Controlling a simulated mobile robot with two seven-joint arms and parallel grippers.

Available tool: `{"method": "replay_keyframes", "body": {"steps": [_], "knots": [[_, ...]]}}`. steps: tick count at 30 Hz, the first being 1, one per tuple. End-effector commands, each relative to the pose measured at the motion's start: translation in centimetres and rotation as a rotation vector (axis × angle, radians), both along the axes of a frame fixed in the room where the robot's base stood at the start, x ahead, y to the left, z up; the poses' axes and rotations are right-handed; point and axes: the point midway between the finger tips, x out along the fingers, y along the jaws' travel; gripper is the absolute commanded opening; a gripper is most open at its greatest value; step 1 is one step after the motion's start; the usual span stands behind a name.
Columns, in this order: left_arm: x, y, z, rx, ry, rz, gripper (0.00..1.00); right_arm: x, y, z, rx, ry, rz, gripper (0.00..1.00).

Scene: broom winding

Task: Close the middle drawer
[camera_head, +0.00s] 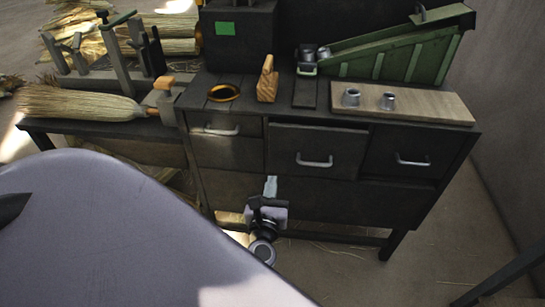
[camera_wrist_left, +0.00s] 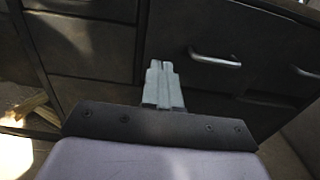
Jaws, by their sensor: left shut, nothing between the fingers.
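The middle drawer (camera_head: 342,147) is in the dark workbench, with a pale bar handle (camera_head: 314,161). Its front stands a little forward of the drawers on each side. My left gripper (camera_head: 270,187) is shut and empty, low and left of the middle drawer's handle, in front of the bench. In the left wrist view, the shut fingers (camera_wrist_left: 163,85) point at the bench front, and the middle drawer (camera_wrist_left: 255,35) with its handle (camera_wrist_left: 215,58) shows to their upper right. I cannot tell whether the fingertips touch the bench. My right gripper is not in view.
A left drawer (camera_head: 228,152) and a right drawer (camera_head: 405,150) flank the middle one. The bench top holds a light board (camera_head: 440,108) with two metal cups, a green sloped rack (camera_head: 400,58) and a wooden block (camera_head: 267,84). A broom (camera_head: 80,104) lies at left.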

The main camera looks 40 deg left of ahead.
Motion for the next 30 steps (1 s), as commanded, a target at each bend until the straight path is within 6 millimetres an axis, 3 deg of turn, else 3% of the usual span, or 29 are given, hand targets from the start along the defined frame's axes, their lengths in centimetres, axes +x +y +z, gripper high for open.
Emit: {"method": "replay_keyframes", "body": {"steps": [6, 13, 19, 30], "knots": [[4.3, 2.6, 0.0, 0.001, -0.003, 0.001, 0.0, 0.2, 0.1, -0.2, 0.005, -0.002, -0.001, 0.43], [7.6, 4.7, 0.0, -0.001, -0.002, 0.001, 0.0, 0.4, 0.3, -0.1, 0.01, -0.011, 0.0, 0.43], [8.8, 5.4, 0.0, -0.004, 0.0, 0.001, 0.0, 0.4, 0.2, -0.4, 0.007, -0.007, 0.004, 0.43], [9.0, 5.5, 0.0, -0.003, -0.001, 0.0, 0.0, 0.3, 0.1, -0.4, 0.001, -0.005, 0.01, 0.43]]}}
